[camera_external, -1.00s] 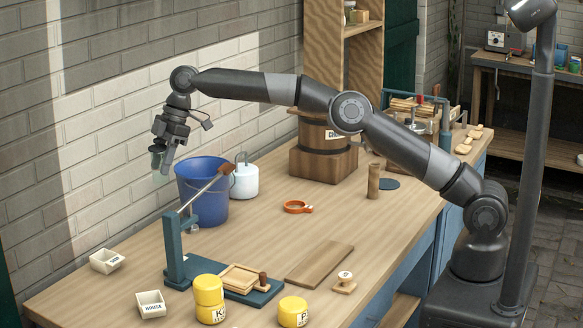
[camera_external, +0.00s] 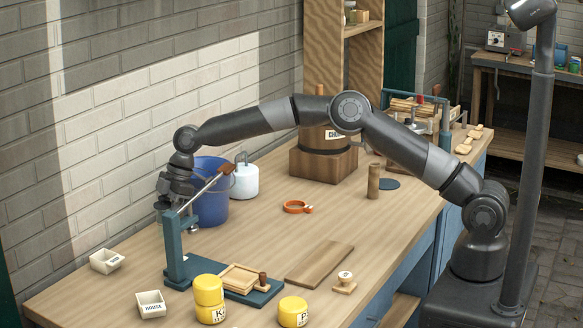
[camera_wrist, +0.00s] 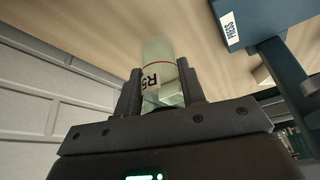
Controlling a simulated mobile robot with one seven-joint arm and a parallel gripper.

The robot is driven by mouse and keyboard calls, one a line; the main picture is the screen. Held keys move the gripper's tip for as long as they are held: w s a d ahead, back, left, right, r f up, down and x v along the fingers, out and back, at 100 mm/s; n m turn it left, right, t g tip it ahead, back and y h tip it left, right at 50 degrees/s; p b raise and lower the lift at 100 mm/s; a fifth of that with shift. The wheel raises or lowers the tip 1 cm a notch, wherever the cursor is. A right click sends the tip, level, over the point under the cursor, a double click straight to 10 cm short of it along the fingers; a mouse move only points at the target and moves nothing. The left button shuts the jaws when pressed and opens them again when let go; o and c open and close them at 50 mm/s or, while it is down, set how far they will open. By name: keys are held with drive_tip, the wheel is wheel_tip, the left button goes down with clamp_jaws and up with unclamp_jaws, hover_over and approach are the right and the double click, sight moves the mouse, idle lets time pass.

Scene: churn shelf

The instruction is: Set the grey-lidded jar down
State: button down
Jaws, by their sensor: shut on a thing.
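My gripper (camera_external: 164,203) is low over the far left part of the bench, just behind the blue press post. In the wrist view my gripper (camera_wrist: 160,92) is shut on the jar (camera_wrist: 160,58), which is pale greenish glass with a white label reading "R5" and a red line. The jar's glass end points away from my gripper toward the wooden bench top. Its grey lid is not clear in the wrist view. In the outside view the jar is mostly hidden by my gripper and the post, so I cannot tell whether it touches the bench.
The blue press (camera_external: 175,255) stands close by; its labelled part (camera_wrist: 262,18) shows in the wrist view. A blue bucket (camera_external: 210,205) is just right of my gripper. Two white trays (camera_external: 106,261) (camera_external: 151,304) and yellow-lidded jars (camera_external: 208,290) are nearer the front. The wall is behind.

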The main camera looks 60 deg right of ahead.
drive_tip(key=shift+f, duration=1.75)
drive_tip(key=shift+f, duration=0.1)
drive_tip(key=c, duration=0.9)
unclamp_jaws()
drive_tip(key=v, duration=1.2)
drive_tip(key=shift+s+d, duration=0.1)
